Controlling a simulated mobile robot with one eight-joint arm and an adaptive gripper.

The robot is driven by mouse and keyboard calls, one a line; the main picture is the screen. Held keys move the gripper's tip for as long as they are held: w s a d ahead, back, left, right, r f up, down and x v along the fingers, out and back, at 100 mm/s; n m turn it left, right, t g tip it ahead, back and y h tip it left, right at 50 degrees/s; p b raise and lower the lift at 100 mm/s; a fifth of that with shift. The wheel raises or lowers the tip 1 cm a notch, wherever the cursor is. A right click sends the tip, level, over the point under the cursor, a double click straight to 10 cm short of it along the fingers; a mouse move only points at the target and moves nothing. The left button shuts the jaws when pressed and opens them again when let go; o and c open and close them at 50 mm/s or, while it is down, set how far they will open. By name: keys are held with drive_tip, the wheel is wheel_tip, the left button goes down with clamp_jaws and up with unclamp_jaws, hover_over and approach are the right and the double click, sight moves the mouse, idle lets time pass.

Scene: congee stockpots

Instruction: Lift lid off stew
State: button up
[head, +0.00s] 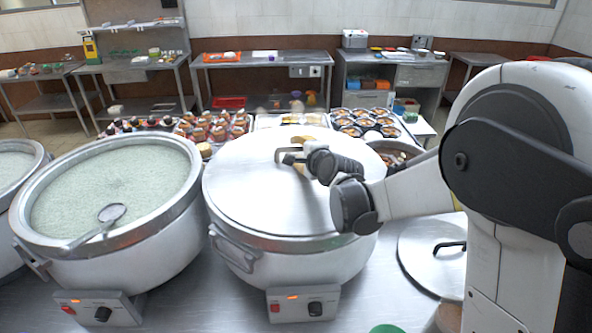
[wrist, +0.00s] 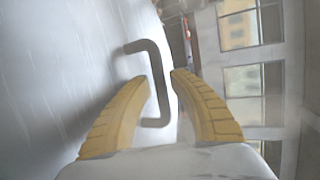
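The lid (head: 258,194) is a round metal disc lying on the large white stockpot (head: 290,262) in the middle of the head view. Its surface also fills the left of the wrist view (wrist: 50,70). The lid's bent bar handle (head: 282,151) shows between my fingers in the wrist view (wrist: 157,75). My gripper (head: 296,164) is at the handle above the lid. In the wrist view my two yellow fingers (wrist: 157,78) stand apart on either side of the handle, with gaps visible. The stew inside the pot is hidden by the lid.
An open pot of pale green congee (head: 115,190) with a ladle (head: 108,217) stands at left. Another lid (head: 437,255) lies on the counter at right. Trays of jars (head: 214,127) and bowls (head: 364,122) stand close behind the pot.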

drive_tip(key=shift+w+a, duration=0.1)
drive_tip(key=shift+w, duration=0.15)
drive_tip(key=shift+s, duration=0.1)
clamp_jaws()
